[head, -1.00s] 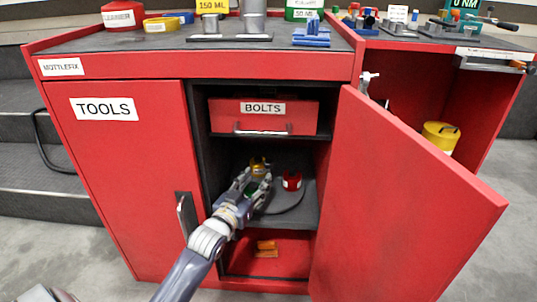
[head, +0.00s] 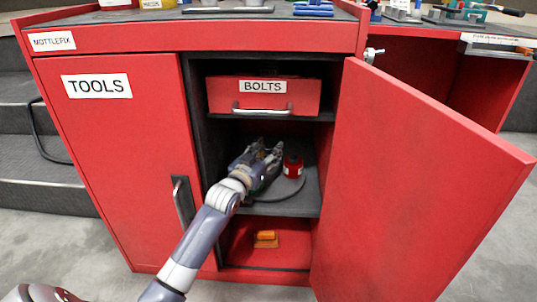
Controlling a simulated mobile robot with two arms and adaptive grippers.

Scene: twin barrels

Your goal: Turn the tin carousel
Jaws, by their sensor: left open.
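The tin carousel (head: 291,190) is a dark round tray on the middle shelf inside the red cabinet's open right side. A red tin (head: 293,167) with a pale label stands on its right part. My left gripper (head: 270,149) reaches into the compartment over the left part of the carousel, with its fingers apart and pointing to the back. It is left of the red tin and apart from it. My gripper and arm hide the carousel's left part, and I cannot tell whether the fingers touch it. My right gripper is not in view.
A red BOLTS drawer (head: 264,95) sits just above the compartment. The open red door (head: 420,180) stands to the right, and the closed TOOLS door (head: 125,160) is left. An orange object (head: 266,239) lies on the bottom shelf. Tools lie on the worktop.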

